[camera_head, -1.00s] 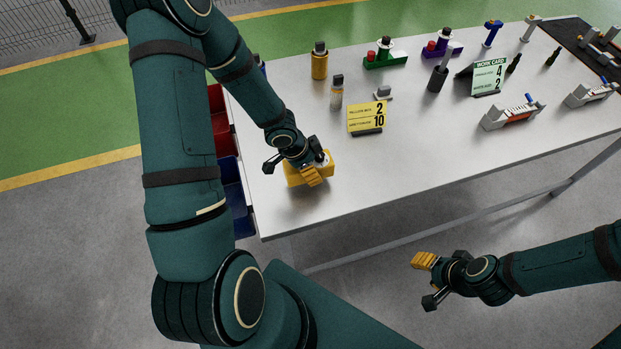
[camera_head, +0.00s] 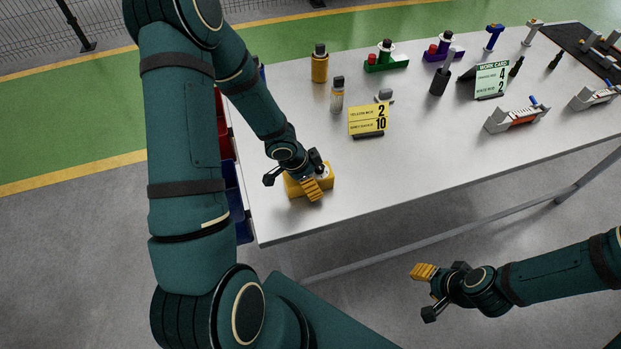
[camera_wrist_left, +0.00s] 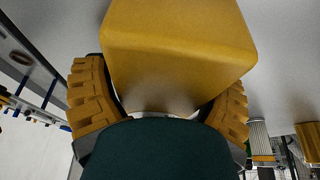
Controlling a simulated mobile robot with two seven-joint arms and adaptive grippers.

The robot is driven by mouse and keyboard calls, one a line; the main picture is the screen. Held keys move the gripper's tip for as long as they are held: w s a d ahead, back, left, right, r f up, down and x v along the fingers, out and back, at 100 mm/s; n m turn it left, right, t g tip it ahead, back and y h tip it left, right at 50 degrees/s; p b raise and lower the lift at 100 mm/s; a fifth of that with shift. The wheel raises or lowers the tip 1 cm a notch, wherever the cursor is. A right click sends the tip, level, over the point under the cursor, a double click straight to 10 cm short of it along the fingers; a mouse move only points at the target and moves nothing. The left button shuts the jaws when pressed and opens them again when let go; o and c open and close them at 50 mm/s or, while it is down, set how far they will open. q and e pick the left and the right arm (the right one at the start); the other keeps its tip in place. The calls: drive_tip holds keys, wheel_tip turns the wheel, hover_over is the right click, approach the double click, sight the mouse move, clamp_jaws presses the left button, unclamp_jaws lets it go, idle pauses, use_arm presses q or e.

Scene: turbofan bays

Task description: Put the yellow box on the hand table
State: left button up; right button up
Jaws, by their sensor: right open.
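The yellow box (camera_head: 295,188) is at the near left corner of the white-topped table (camera_head: 400,170). I cannot tell whether it rests on the top or is just above it. My left gripper (camera_head: 292,189) comes down over it from above. In the left wrist view the yellow box (camera_wrist_left: 180,55) sits between the two orange-padded fingers of the left gripper (camera_wrist_left: 160,105), which close on its sides. My right gripper (camera_head: 427,293) is open and empty, in front of the table and over the floor.
A yellow card (camera_head: 368,119), a clear bottle (camera_head: 337,95) and an amber bottle (camera_head: 319,63) stand behind the box. A green work card (camera_head: 490,79) and grey fixtures (camera_head: 517,116) are farther right. Red and blue bins (camera_head: 235,190) hang at the left edge. The front middle is clear.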

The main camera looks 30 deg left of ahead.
use_arm(q)
drive_tip(key=shift+o, duration=0.3)
drive_tip(key=shift+r, duration=0.1)
drive_tip(key=shift+r+p, duration=0.25)
drive_tip(key=shift+p, duration=0.1)
drive_tip(key=p+v, duration=0.5)
drive_tip(key=v, duration=0.1)
drive_tip(key=shift+s+a+r, duration=0.1)
drive_tip(key=shift+a+r, duration=0.05)
drive_tip(key=shift+p+v, duration=0.8)
drive_tip(key=shift+v, duration=0.5)
drive_tip(key=shift+a+r, duration=0.15)
drive_tip(key=shift+b+v, duration=0.45)
drive_tip(key=shift+v, duration=0.7)
drive_tip(key=s+d+f+n, duration=0.1)
drive_tip(key=d+f+n, duration=0.1)
drive_tip(key=d, duration=0.4)
drive_tip(key=s+d+f+n, duration=0.2)
drive_tip(key=d+f+n, duration=0.1)
drive_tip(key=d, duration=0.4)
drive_tip(key=s+d+f+n+g+h, duration=0.1)
drive_tip(key=s+d+f+n, duration=0.1)
drive_tip(key=d+n, duration=0.3)
drive_tip(key=shift+s+d+f, duration=0.15)
drive_tip(key=shift+d+f, duration=0.15)
drive_tip(key=shift+d, duration=0.6)
